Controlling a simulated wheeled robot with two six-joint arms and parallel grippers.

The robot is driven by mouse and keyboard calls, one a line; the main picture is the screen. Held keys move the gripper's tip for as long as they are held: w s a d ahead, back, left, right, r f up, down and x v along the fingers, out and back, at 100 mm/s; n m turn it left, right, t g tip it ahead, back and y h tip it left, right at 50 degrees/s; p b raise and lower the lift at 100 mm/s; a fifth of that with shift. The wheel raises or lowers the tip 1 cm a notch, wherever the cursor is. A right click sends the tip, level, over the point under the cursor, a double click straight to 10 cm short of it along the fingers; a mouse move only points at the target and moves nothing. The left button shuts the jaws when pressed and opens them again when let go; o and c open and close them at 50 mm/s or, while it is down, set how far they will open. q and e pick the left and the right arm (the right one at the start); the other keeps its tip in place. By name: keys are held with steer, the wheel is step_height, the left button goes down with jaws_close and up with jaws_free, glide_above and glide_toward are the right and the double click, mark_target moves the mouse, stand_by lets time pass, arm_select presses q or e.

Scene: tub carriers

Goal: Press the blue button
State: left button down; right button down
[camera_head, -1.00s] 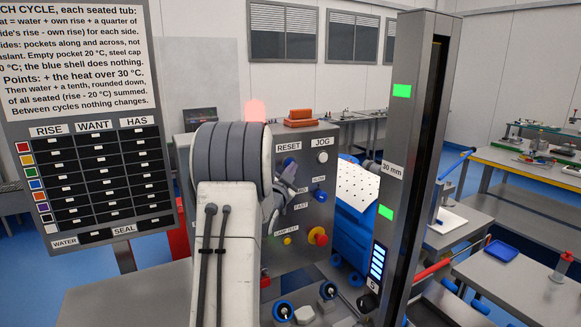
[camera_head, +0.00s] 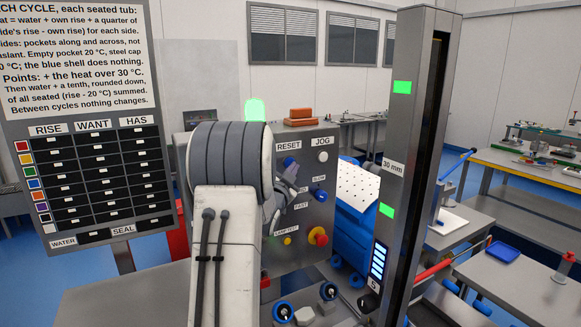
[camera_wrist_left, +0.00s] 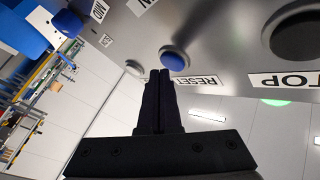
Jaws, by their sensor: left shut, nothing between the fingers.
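The blue button (camera_head: 289,162) is on the grey control panel (camera_head: 290,253), below the RESET label. In the left wrist view the blue button (camera_wrist_left: 174,60) shows round beside the RESET label, just beyond my fingertips. My left gripper (camera_head: 291,172) is shut and empty, partly hidden behind my own arm in the head view. In the left wrist view its fingertips (camera_wrist_left: 160,73) are at the button's near edge; I cannot tell whether they touch it. My right gripper is not in view.
A white JOG button (camera_head: 323,157) is right of the blue button. A blue knob (camera_head: 318,194) and a red knob on yellow (camera_head: 318,236) are lower on the panel. A lit green lamp (camera_head: 255,109) stands on top. A tall grey post (camera_head: 407,150) rises to the right.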

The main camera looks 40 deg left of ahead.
arm_select(q)
steer(key=s+d+b, duration=0.2)
steer(key=d+b, duration=0.1)
steer(key=d, duration=0.2)
steer(key=shift+s+d+b, duration=0.15)
steer(key=shift+d+b, duration=0.15)
steer(key=shift+b, duration=0.1)
stand_by(0.8)
